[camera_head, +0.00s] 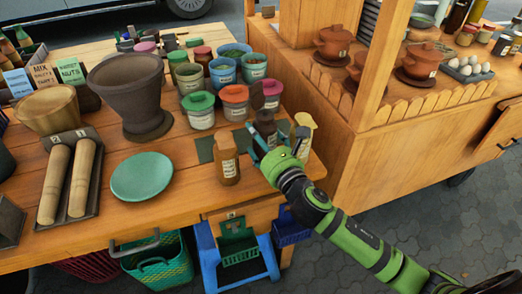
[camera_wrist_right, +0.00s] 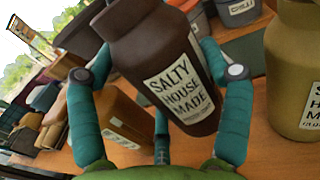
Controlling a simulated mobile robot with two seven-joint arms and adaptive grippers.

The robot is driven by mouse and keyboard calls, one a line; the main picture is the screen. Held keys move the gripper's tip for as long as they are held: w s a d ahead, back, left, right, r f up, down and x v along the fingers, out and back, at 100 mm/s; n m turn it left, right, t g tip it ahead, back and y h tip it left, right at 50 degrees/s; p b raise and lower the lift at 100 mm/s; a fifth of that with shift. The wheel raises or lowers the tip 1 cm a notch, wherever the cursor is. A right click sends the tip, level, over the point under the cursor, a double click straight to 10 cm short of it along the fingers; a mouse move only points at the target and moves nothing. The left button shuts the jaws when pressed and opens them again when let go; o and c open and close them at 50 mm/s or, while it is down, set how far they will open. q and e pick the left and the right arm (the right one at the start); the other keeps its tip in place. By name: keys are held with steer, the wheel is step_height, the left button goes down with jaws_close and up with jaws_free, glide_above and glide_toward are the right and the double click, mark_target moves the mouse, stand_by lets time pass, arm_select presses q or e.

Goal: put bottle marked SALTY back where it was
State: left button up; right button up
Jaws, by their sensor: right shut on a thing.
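My right gripper (camera_head: 263,143) is over the front right corner of the wooden table. It is shut on the dark brown bottle marked SALTY (camera_head: 265,122). In the right wrist view the bottle (camera_wrist_right: 150,45) fills the middle, its white label reading SALTY HOUSE MADE, with teal fingers (camera_wrist_right: 160,105) around it. A lighter brown bottle (camera_head: 227,160) stands to its left and a yellowish bottle (camera_head: 305,122) to its right. Dark green mat (camera_head: 205,149) shows beside them. I cannot tell whether the held bottle touches the surface. My left gripper is not in view.
Lidded pots, such as the green one (camera_head: 198,110) and the red one (camera_head: 235,102), stand close behind. A teal plate (camera_head: 142,176), a large mortar (camera_head: 130,85) and rollers are at left. The wooden cart (camera_head: 345,150) stands beyond the table's right edge.

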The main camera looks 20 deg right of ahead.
mark_target(261, 150)
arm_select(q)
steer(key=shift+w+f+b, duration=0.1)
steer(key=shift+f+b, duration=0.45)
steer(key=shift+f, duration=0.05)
arm_select(e)
steer(key=shift+f, duration=1.85)
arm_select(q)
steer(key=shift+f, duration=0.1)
arm_select(e)
steer(key=shift+f, duration=0.1)
steer(key=o, duration=1.2)
steer(key=shift+f, duration=0.1)
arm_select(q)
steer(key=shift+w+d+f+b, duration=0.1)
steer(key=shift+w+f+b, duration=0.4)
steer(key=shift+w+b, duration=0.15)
arm_select(e)
steer(key=s, duration=0.4)
steer(key=s+d, duration=0.1)
steer(key=s, duration=0.3)
steer(key=s+d, duration=0.1)
steer(key=s, duration=0.3)
